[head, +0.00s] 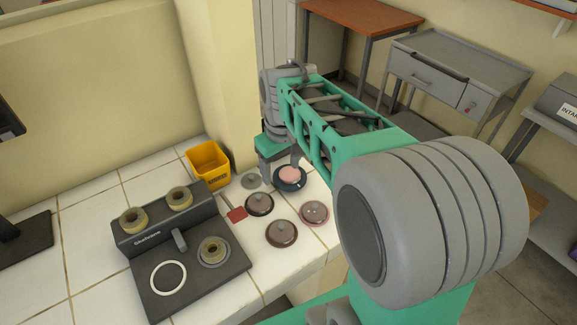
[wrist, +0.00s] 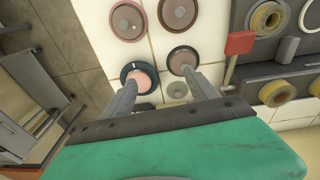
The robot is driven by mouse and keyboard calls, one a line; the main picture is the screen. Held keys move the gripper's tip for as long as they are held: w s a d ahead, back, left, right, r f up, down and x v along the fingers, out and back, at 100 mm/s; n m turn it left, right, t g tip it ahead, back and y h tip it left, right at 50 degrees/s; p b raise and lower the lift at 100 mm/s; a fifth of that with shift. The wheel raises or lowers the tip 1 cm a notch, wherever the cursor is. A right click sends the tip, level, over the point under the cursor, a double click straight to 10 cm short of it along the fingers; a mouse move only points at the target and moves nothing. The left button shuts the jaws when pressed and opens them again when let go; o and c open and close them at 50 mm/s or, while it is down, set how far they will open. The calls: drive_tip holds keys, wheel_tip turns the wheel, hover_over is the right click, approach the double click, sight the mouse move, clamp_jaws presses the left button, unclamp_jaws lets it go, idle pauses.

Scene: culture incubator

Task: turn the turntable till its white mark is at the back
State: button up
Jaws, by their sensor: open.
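The turntable appears to be the small dark disc (head: 289,178) with a pale pink round top, at the far right part of the tiled bench. It also shows in the wrist view (wrist: 149,69), where a small pale mark seems to lie on its upper-left rim; this is too small to be sure. In the head view I cannot make out the mark. My gripper (wrist: 160,77) is open and empty. In the wrist view its left finger overlaps the disc, and its right finger overlaps a neighbouring dark lidded disc (wrist: 182,57). I cannot tell whether either finger touches.
Several lidded round dishes stand close by, including a brown one (head: 281,233) and a pinkish one (head: 314,213). A red paddle (head: 237,214) lies beside a dark device (head: 208,280). A yellow bin (head: 208,161) stands behind. The bench edge is close on the right.

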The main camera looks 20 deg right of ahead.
sight(291, 173)
drive_tip(key=o, duration=0.4)
drive_tip(key=shift+n+g, duration=0.7)
drive_tip(key=shift+n, duration=0.2)
drive_tip(key=w+d+f, duration=0.1)
drive_tip(key=w+d, duration=0.1)
drive_tip(key=w+d+f, duration=0.1)
drive_tip(key=w+d, duration=0.1)
drive_tip(key=w+d+f, duration=0.1)
drive_tip(key=w, duration=0.1)
drive_tip(key=shift+w+d+f, duration=0.3)
drive_tip(key=shift+w+d, duration=0.05)
drive_tip(key=shift+d, duration=0.05)
drive_tip(key=shift+o, duration=1)
drive_tip(key=shift+d+f+p, duration=0.1)
drive_tip(key=shift+f+p, duration=0.2)
drive_tip(key=shift+f, duration=0.05)
drive_tip(key=shift+o, duration=0.3)
wheel_tip(291, 173, down, 7)
drive_tip(key=shift+f+p, duration=0.1)
drive_tip(key=shift+p, duration=0.35)
drive_tip(key=shift+c, duration=0.3)
drive_tip(key=c, duration=1)
